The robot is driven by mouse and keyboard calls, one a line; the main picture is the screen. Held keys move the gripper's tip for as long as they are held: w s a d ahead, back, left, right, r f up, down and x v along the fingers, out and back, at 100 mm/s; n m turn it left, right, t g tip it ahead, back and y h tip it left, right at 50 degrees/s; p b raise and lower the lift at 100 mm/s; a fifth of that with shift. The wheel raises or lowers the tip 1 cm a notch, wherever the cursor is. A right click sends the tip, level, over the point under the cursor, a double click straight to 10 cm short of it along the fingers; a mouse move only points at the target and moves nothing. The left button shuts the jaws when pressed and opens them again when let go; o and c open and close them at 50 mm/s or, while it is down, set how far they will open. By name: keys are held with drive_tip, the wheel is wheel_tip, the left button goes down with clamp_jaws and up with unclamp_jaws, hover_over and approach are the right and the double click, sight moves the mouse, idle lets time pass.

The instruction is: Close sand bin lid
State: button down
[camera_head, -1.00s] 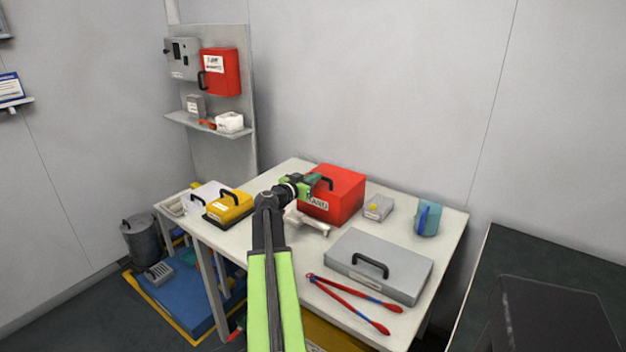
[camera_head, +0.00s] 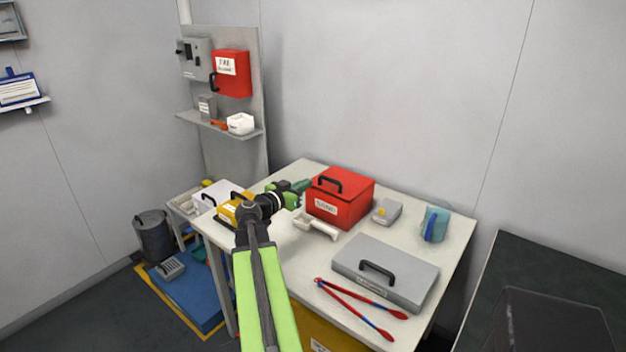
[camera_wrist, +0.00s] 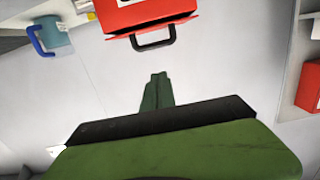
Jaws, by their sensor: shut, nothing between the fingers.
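The red sand bin (camera_head: 338,208) stands on the white table with a label on its front. Its lid (camera_head: 350,182), with a black handle (camera_head: 327,185), lies over the top of the box. A thin gap seems to show along the lid edge in the wrist view, but I cannot tell whether it is fully flush. The bin (camera_wrist: 140,14) and its handle (camera_wrist: 153,41) are at the top of the wrist view. My green gripper (camera_head: 301,192) is just left of the bin, apart from the handle. Its fingers (camera_wrist: 157,88) are together and empty.
A white scoop (camera_head: 316,228) lies before the bin. A grey case (camera_head: 385,267), red-blue tongs (camera_head: 355,300), a small grey box (camera_head: 386,211) and a blue-handled teal container (camera_head: 435,223) are on the table (camera_head: 285,245). A yellow case (camera_head: 228,217) sits behind my arm.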

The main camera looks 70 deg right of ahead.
drive_tip(key=shift+a, duration=0.2)
